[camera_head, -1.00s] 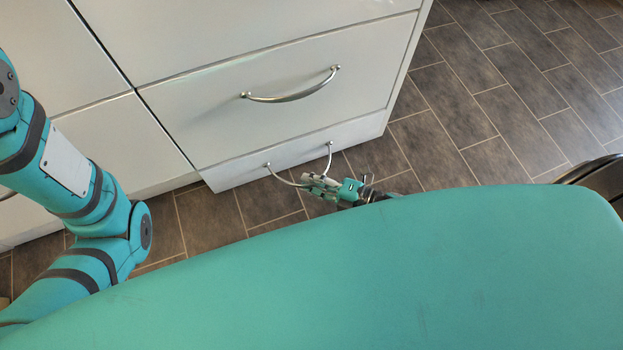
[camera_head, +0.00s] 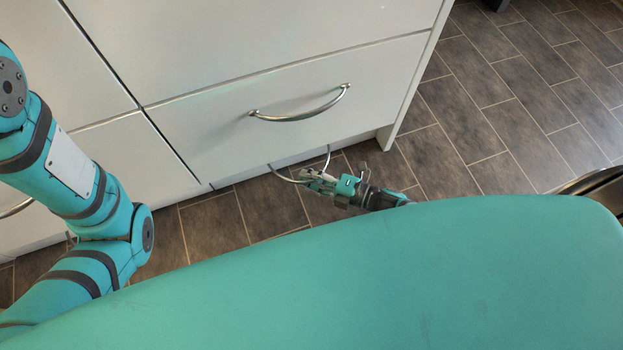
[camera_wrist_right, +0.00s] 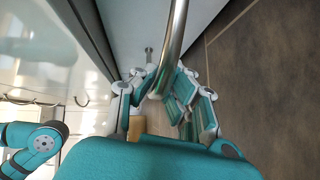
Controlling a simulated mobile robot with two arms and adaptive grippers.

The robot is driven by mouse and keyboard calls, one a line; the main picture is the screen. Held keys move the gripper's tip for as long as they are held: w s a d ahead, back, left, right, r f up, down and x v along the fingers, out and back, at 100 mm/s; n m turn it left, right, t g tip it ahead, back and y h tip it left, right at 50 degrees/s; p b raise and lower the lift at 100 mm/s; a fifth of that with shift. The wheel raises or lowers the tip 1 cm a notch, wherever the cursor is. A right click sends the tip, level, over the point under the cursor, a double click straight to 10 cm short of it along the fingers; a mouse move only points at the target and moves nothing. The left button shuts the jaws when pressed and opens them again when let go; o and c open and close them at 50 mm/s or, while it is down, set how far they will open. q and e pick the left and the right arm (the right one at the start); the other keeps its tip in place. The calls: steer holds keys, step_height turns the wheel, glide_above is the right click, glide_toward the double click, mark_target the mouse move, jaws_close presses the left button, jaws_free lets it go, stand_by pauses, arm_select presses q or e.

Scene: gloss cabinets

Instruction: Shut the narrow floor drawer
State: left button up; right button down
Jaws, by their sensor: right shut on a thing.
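The narrow floor drawer (camera_head: 300,157) is at the bottom of the white cabinet. In the head view only a thin strip of its front shows beneath the larger drawer above. Its curved metal handle (camera_head: 283,176) sticks out toward me. My right gripper (camera_head: 309,179) is shut on this handle, close to the floor. In the right wrist view the handle (camera_wrist_right: 178,35) runs down between the fingers of the right gripper (camera_wrist_right: 164,98), with the pale drawer front (camera_wrist_right: 130,30) beside it. My left arm is at the left; its gripper is out of view.
A larger drawer (camera_head: 290,120) with a bowed handle (camera_head: 300,115) is flush above the floor drawer. More white cabinet fronts (camera_head: 110,165) are at the left.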

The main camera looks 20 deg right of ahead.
steer(key=c, duration=1.6)
jaws_free()
steer(key=shift+w+r, duration=0.15)
steer(key=shift+r, duration=0.1)
steer(key=shift+o, duration=1.1)
steer(key=shift+f, duration=0.1)
steer(key=v, duration=1.2)
